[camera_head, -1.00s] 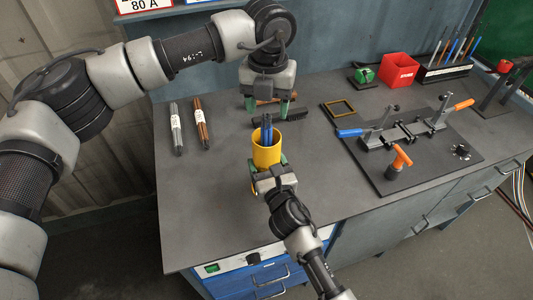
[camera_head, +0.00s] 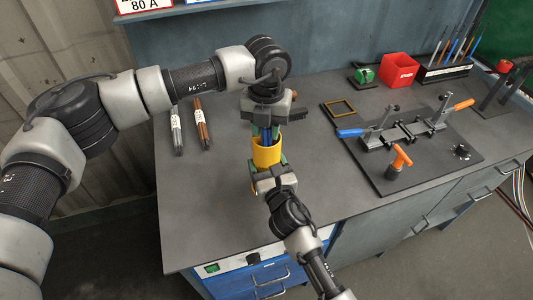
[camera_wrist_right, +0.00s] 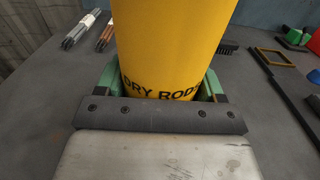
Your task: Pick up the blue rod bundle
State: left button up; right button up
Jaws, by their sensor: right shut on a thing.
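The blue rod bundle (camera_head: 267,133) stands upright in a yellow cup (camera_head: 267,155), its lower part hidden by the cup wall. My left gripper (camera_head: 266,134) points down over the cup, its green fingers at either side of the rod tops. It looks open, and I cannot tell whether the fingers touch the rods. My right gripper (camera_head: 268,168) is shut on the yellow cup from the near side. In the right wrist view the cup (camera_wrist_right: 172,45), lettered "DRY RODS", sits between the green fingers. The rods are out of that view.
Grey rods (camera_head: 176,130) and brown rods (camera_head: 202,125) lie to the left on the dark bench. A black fixture plate (camera_head: 420,150) with clamps fills the right side. A red box (camera_head: 398,67) and a rod rack (camera_head: 446,70) stand behind. The bench front-left is clear.

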pick_arm(q)
jog(key=c, duration=0.4)
jog(key=shift+c, duration=0.2)
jog(key=shift+r, duration=0.1)
notch_tip(320, 180, up, 27)
jog(key=shift+f, duration=2.1)
pick_arm(e)
jog(key=o, duration=1.2)
jog(key=shift+o, duration=0.2)
